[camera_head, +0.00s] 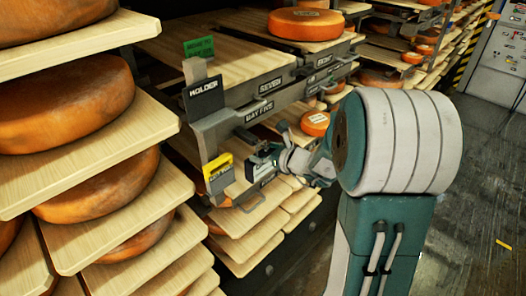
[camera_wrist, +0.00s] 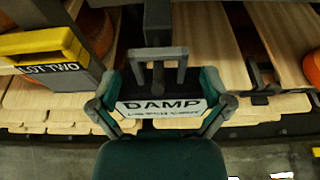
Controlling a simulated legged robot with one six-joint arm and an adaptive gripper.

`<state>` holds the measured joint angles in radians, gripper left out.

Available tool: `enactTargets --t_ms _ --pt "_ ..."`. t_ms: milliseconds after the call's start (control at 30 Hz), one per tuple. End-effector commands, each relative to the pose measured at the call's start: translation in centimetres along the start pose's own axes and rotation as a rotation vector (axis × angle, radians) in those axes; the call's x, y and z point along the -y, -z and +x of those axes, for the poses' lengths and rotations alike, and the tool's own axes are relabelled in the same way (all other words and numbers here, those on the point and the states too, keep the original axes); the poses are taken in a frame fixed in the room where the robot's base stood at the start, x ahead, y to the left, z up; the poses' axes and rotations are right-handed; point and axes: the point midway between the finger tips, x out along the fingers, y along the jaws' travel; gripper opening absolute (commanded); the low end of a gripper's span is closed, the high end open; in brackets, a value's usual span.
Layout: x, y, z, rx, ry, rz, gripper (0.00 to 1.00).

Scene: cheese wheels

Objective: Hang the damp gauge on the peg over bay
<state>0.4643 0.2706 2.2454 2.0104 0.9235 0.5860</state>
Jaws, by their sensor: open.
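The damp gauge (camera_wrist: 161,106) shows in the wrist view as a dark body with a white "DAMP" label. A grey loop (camera_wrist: 157,53) stands at its top, beneath a dark upright bar (camera_wrist: 157,22). I cannot tell whether the loop hangs on the peg. My gripper (camera_wrist: 164,88) is open, with one finger on each side of the gauge; contact is unclear. In the head view the gauge (camera_head: 260,168) is small and dark, just below the "BAY FIVE" plate (camera_head: 258,112), with my gripper (camera_head: 272,157) at its right side.
A yellow "LOT TWO" tag (camera_wrist: 40,42) is close on the left in the wrist view. A black "HOLDER" sign (camera_head: 203,91) and a green card (camera_head: 199,47) stand above the bay. Shelves with orange cheese wheels (camera_head: 60,102) fill the left.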

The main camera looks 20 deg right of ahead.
Motion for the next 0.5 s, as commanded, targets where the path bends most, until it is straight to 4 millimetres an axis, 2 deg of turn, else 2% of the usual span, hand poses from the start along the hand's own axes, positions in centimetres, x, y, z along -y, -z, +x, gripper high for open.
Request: enactTargets --t_ms 167,500 --pt "0.1 0.0 -1.6 0.001 0.004 0.0 0.99" --pt "0.1 0.0 -8.7 0.002 0.005 0.0 0.99"
